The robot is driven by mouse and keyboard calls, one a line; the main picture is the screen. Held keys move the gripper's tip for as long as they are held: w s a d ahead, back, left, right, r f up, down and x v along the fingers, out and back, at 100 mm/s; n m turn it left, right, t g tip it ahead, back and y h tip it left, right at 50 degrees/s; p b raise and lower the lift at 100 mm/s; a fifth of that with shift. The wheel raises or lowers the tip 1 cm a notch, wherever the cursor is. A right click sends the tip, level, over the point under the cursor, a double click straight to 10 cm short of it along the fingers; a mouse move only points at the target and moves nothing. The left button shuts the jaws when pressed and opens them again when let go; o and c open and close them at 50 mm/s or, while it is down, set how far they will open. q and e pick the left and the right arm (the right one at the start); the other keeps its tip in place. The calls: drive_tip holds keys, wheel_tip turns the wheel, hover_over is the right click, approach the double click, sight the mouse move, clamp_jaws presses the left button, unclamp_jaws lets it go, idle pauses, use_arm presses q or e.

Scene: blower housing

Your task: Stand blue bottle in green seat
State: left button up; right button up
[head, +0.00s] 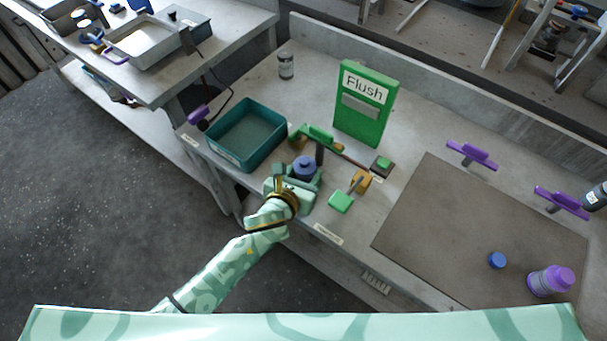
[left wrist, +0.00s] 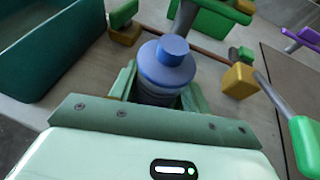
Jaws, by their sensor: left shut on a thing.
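The blue bottle (head: 304,165) with its blue cap is between the fingers of my left gripper (head: 303,177), near the bench's front edge. In the left wrist view the blue bottle (left wrist: 166,66) shows cap-up between the fingers; its lower part is hidden. My left gripper (left wrist: 160,92) is shut on it. A green bar (head: 318,134) on a dark post stands just behind the bottle. Several green parts are close by, and I cannot tell which is the green seat or whether the bottle touches it. My right gripper is not in view.
A teal bin (head: 247,135) stands left of the bottle. A green handle (head: 341,202) and yellow block (head: 361,182) are close on the right. A green "Flush" box (head: 366,104) stands behind.

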use_arm(q)
drive_tip(key=shift+r, duration=0.15)
drive_tip(key=o, duration=0.6)
drive_tip(key=shift+f, duration=0.2)
drive_tip(key=o, duration=0.5)
drive_tip(key=shift+c, duration=0.2)
drive_tip(key=shift+r, duration=0.3)
drive_tip(key=p+v, duration=0.4)
drive_tip(key=v, duration=0.8)
